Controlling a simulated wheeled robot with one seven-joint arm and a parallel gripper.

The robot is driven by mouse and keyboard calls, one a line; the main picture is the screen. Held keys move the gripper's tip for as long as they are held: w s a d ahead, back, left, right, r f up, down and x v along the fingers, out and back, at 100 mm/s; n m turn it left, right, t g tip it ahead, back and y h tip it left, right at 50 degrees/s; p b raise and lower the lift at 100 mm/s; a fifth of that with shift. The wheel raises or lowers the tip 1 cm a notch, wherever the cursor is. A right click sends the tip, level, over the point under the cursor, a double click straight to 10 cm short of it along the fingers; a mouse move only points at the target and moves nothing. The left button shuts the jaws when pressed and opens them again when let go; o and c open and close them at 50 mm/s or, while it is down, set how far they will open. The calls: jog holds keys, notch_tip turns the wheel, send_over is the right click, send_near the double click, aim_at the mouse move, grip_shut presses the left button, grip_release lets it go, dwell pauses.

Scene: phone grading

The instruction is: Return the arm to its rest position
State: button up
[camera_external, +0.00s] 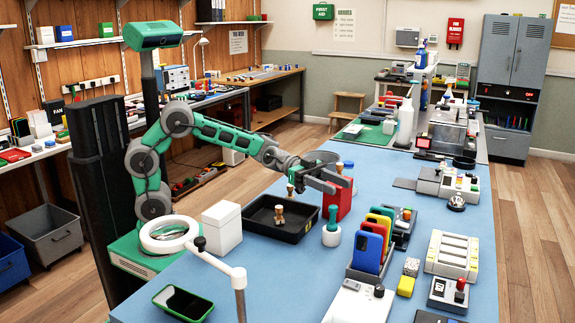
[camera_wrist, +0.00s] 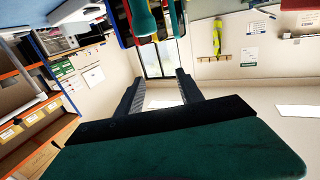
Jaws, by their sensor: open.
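My green and grey arm reaches from its column over the blue table (camera_external: 300,274) in the external view. The wrist view looks out across the room, with a window beyond the fingers.
A wooden piece (camera_external: 279,215) stands in the tray. A green-edged phone (camera_external: 183,302) lies at the front left. Blue table surface is bare at the front middle.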

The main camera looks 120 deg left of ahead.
jog(key=s+d+r+g+y+p, duration=0.1)
jog(key=s+d+r+g+p, duration=0.2)
jog(key=d+r+p, duration=0.45)
jog(key=s+d+r+g+y+p, duration=0.25)
jog(key=d+r+p, duration=0.2)
jog(key=p, duration=0.65)
jog(key=s+r+n+g+y+p, duration=0.1)
jog(key=s+r+n+g+p, duration=0.1)
jog(key=s+r+p, duration=0.2)
jog(key=s+d+r+n+g+y+p, duration=0.1)
jog(key=s+r+n+g+y+p, duration=0.1)
jog(key=s+p, duration=0.9)
jog(key=s+r+g, duration=0.1)
jog(key=s+r, duration=0.1)
jog(key=s, duration=0.2)
jog(key=shift+d+r+g, duration=0.25)
jog(key=shift+r+g, duration=0.1)
jog(key=shift+r, duration=0.05)
jog(key=shift+s, duration=0.1)
